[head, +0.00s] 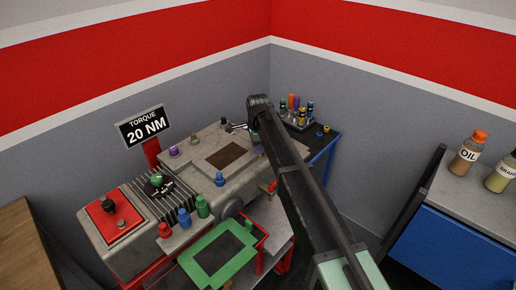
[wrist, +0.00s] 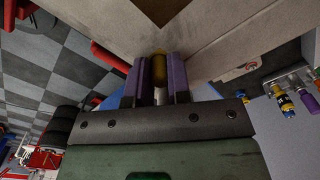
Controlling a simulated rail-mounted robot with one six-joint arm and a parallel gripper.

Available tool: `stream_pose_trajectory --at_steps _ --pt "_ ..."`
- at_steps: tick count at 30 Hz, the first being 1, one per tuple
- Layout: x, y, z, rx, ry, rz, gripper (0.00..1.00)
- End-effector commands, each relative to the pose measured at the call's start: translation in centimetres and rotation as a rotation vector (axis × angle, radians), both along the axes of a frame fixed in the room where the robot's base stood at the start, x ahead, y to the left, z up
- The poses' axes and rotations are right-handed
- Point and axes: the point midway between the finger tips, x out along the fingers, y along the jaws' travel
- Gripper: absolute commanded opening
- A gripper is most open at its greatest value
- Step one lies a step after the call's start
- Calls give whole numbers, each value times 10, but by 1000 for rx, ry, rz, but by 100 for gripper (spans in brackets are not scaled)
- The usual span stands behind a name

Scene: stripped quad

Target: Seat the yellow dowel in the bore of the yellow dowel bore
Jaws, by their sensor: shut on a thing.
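My gripper (wrist: 160,84) has purple fingers shut on the yellow dowel (wrist: 159,69) in the wrist view. The dowel stands between the fingers, with its far end close to the edge of the pale grey machine casing. I cannot tell whether it touches the casing. In the head view my arm hides most of the gripper; a bit of purple finger (head: 259,149) shows beside the casing's right side. I cannot make out the yellow dowel bore in either view.
The machine casing (head: 195,150) has a dark square opening and several coloured knobs. A green-framed tray (head: 188,262) sits in front. At the right, a cart (head: 328,146) carries a rack of coloured pieces. Bottles (head: 468,155) stand on a far-right bench.

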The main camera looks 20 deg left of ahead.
Motion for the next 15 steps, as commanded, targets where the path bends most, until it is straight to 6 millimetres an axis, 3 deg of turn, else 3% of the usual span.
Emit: stream_pose_trajectory --at_steps 1,2,6,15 --pt "0 0 -4 0 0 0 0" --pt "0 0 -2 0 0 0 21" --pt "0 0 -2 0 0 0 43" --pt "0 0 0 0 0 0 44"
